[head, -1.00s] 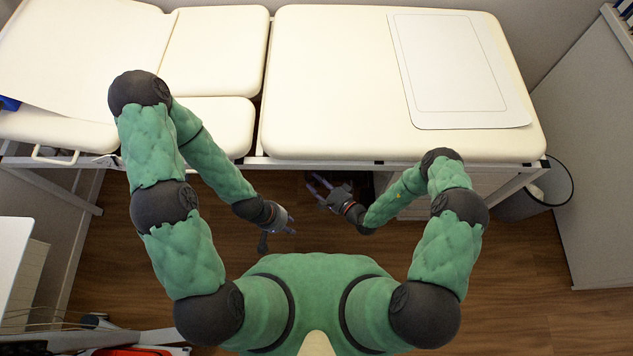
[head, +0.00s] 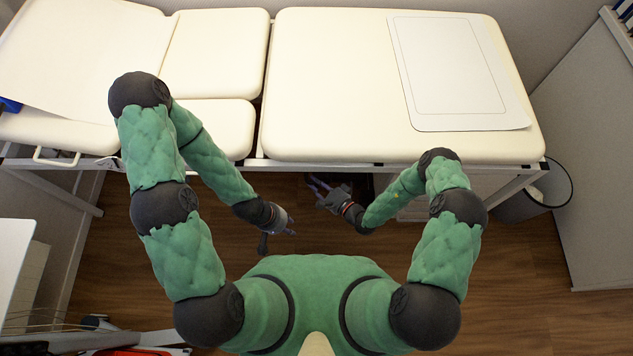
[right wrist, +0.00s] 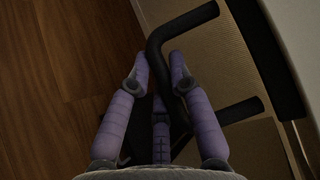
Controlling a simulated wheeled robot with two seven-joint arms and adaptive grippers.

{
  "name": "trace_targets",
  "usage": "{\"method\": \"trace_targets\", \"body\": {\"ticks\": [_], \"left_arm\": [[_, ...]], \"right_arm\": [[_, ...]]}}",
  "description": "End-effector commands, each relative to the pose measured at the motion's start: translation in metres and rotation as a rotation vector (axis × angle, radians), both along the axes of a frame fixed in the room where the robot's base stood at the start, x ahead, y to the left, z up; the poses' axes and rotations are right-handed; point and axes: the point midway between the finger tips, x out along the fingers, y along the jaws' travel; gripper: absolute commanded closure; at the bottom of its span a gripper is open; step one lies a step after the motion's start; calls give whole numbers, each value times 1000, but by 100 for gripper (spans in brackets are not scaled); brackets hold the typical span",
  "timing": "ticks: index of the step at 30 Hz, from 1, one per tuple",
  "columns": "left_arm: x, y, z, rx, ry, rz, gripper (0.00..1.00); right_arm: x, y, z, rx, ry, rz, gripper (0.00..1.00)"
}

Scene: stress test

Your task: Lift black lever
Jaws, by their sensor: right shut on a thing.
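The black lever (right wrist: 157,66) is a bent dark bar under the couch edge, seen in the right wrist view. My right gripper (right wrist: 158,64) has its purple fingers on either side of the bar and is shut on it. In the head view the right gripper (head: 320,188) is just below the couch's front edge, and the lever cannot be made out there. My left gripper (head: 286,229) hangs over the floor, lower and to the left, apart from the couch. Its finger opening is too small to tell.
A cream padded couch (head: 340,90) fills the back, with a white sheet (head: 455,110) on its right part. A second dark bar end (right wrist: 243,110) shows near the lever. A bin (head: 540,200) stands at right. The wooden floor (head: 500,290) at lower right is clear.

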Motion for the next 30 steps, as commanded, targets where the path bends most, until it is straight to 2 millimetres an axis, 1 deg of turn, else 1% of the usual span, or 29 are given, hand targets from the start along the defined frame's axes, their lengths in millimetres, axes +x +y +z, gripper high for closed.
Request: {"method": "trace_targets", "body": {"ticks": [1,8,12,18,24,30], "left_arm": [[0,0,8,0,0,0,68],[0,0,39,0,0,0,68],[0,0,62,0,0,0,68],[0,0,88,0,0,0,68],[0,0,104,0,0,0,68],[0,0,113,0,0,0,68]], "right_arm": [[-2,0,4,0,22,1,100],[-11,0,12,-1,168,0,100],[-17,0,18,-2,291,1,100],[-25,0,26,-2,471,0,100],[-31,0,32,-3,631,1,100],[-35,0,37,-2,752,0,100]]}}
